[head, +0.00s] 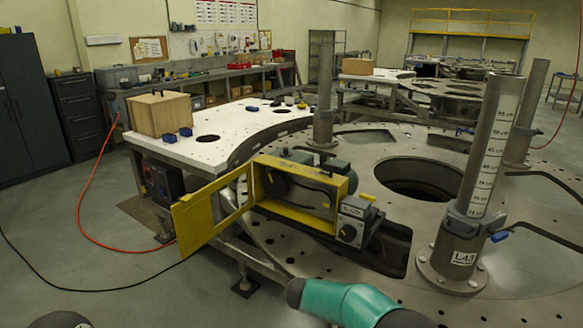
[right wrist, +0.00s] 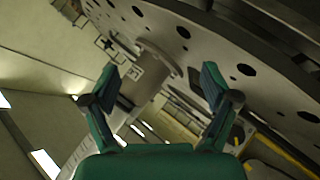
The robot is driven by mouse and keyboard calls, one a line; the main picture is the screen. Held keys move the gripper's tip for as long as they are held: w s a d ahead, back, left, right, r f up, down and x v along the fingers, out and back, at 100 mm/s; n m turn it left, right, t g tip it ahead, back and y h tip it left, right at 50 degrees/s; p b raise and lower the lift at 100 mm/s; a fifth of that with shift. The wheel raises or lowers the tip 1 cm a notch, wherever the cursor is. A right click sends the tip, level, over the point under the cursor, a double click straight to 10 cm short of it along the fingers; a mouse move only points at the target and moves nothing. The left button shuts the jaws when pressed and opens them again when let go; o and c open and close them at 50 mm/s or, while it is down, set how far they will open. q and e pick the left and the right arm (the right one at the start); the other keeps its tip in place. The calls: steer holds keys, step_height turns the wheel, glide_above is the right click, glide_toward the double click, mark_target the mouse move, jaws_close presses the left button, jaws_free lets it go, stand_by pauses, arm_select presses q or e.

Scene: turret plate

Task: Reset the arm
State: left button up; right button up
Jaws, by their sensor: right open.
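My right gripper (right wrist: 160,84) is open and empty in the right wrist view, its two fingers spread wide. Beyond the fingers, a grey post with a round flange (right wrist: 160,62) stands against the perforated plate, apart from the fingers. In the head view, a teal link of my own arm shows at the bottom centre; no gripper shows there. My left gripper is not in view.
The large turret plate (head: 420,265) fills the right. A post labelled L43 (head: 480,160) rises from it. A yellow-framed machine (head: 298,190) has its yellow door (head: 205,213) swung out left. A wooden box (head: 160,113) sits on the white plate (head: 235,128). Floor at left is open, crossed by cables.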

steer(key=s+d+f+n+t, duration=0.25)
steer(key=d+f, duration=0.45)
steer(key=d, duration=0.5)
step_height(320, 180, down, 6)
steer(key=s+n+t+y+b, duration=0.1)
steer(key=s+n+t+y, duration=0.1)
steer(key=s, duration=0.1)
steer(key=s+a+f+n+g+y, duration=0.1)
steer(key=s+a+f+g+y, duration=0.1)
steer(key=s+a+f+y, duration=0.75)
steer(key=s+a+m+g+y, duration=0.1)
steer(key=s+a+g, duration=0.1)
steer(key=s+a, duration=0.3)
steer(key=s+a+r+m+g+y, duration=0.1)
steer(key=s+a, duration=0.4)
steer(key=s, duration=0.6)
steer(key=shift+s+r+g+y, duration=0.25)
steer(key=shift+g+y, duration=0.3)
steer(key=shift+g, duration=0.2)
